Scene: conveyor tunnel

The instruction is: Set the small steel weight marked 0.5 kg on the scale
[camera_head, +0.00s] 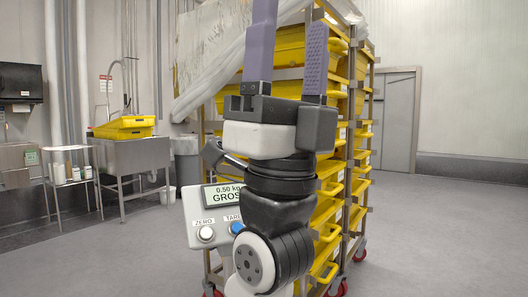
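The scale's display head (220,213) shows behind my arm at the lower middle. Its screen reads 0.50 kg and GROSS, with ZERO and TARE buttons below. The scale's platform is not in view, and my arm covers the display's right side. The small steel weight is not visible. My gripper (291,14) points upward above the display, its two purple fingers spread apart. The tip of the left finger is cut off by the top edge.
A wheeled steel rack (350,150) with several yellow trays and a plastic cover stands close behind my arm. A sink (134,155) with a yellow tub, a small white-topped stand (68,180) and a grey bin (187,160) are at left. The floor at right is clear.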

